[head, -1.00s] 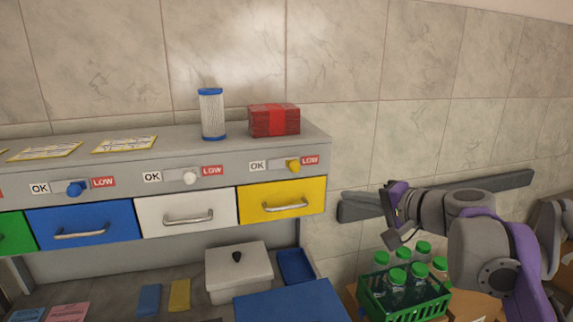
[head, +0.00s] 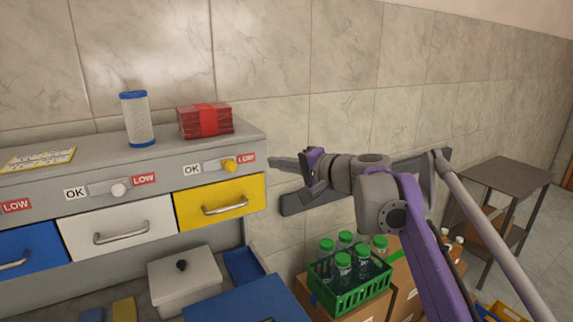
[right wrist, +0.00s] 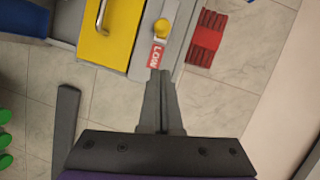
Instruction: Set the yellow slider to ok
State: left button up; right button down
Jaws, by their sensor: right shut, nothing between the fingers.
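The yellow slider knob (head: 229,165) sits at the LOW end of its short track, above the yellow drawer (head: 220,204). Its OK label (head: 192,169) is on the left and its red LOW label (head: 247,159) is on the right. My right gripper (head: 273,161) is shut and empty, just right of the LOW label and pointing at the panel. In the right wrist view, its closed fingertips (right wrist: 161,73) are by the LOW label (right wrist: 157,55), with the yellow knob (right wrist: 165,28) beyond them. The gripper does not visibly touch the knob. My left gripper is out of view.
A red packet (head: 205,121) and a blue-and-white cylinder (head: 138,118) stand on the ledge above. A white slider knob (head: 119,189) is to the left. A green crate of bottles (head: 349,291) sits below my right arm. A grey side table (head: 505,176) stands far right.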

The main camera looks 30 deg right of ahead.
aim_at(230, 166)
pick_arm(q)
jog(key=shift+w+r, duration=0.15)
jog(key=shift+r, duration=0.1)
pick_arm(e)
jog(key=w+a+f, duration=0.1)
jog(key=w+a, duration=0.3)
jog(key=w, duration=0.2)
jog(key=shift+w+a+f, duration=0.15)
jog(key=shift+a+f, duration=0.2)
jog(key=shift+a, duration=0.05)
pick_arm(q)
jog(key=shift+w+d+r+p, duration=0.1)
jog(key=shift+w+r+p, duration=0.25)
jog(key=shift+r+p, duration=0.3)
pick_arm(e)
jog(key=a, duration=0.4)
jog(key=shift+w+a, duration=0.15)
jog(key=shift+a, duration=0.05)
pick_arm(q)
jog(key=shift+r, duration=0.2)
